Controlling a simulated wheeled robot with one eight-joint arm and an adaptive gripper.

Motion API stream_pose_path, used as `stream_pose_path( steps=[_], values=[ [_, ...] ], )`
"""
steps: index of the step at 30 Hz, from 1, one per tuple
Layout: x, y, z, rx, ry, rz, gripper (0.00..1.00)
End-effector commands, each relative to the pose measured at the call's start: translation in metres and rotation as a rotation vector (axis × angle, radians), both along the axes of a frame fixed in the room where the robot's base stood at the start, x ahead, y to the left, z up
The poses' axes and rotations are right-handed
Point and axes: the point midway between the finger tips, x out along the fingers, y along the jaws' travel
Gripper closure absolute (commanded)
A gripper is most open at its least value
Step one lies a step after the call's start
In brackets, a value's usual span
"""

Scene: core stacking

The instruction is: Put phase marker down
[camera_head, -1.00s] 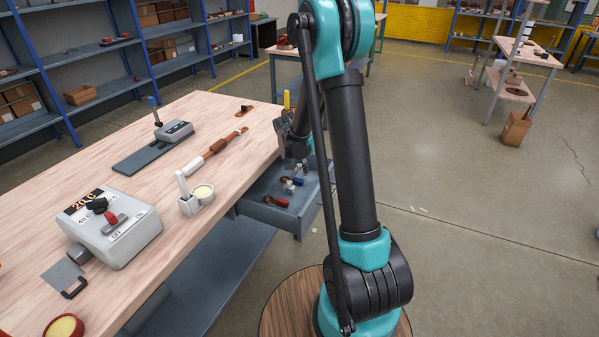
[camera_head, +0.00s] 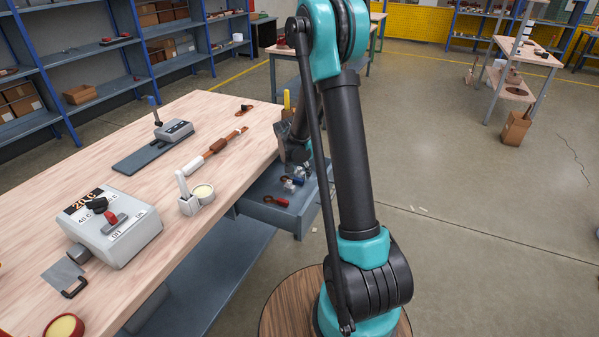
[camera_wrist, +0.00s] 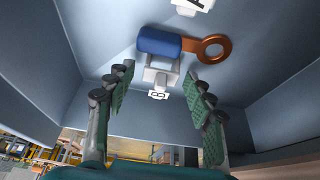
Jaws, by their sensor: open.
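My gripper (camera_wrist: 159,72) is open, with a green-padded finger on each side in the wrist view. A small white phase marker (camera_wrist: 158,75) with a "B" label lies between and just beyond the fingertips, apart from both pads. It is right beside the blue sleeve of a copper-ringed lug (camera_wrist: 170,43); I cannot tell whether they touch. Another white marker (camera_wrist: 193,5) is cut off at the top edge. In the head view my gripper (camera_head: 299,162) reaches down over the open drawer (camera_head: 262,212), and small white pieces show below it, partly hidden.
The grey drawer walls (camera_wrist: 262,65) stand close around my gripper. A red-sleeved lug (camera_head: 277,201) lies nearer the drawer front. On the bench above are a cable (camera_head: 215,150), a white holder with a round pot (camera_head: 196,200) and a grey heater box (camera_head: 112,228).

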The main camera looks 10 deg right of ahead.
Motion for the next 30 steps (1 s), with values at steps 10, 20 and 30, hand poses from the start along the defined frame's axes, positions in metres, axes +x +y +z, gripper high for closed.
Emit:
stream_pose_path(
  steps=[10, 20, 30],
  values=[
    [-0.014, 0.01, 0.042, -0.001, 0.0, 0.002, 0.47],
    [-0.031, 0.023, 0.092, 0.0, 0.0, 0.002, 0.47],
    [-0.037, 0.027, 0.112, 0.0, 0.0, 0.0, 0.47]
  ],
)
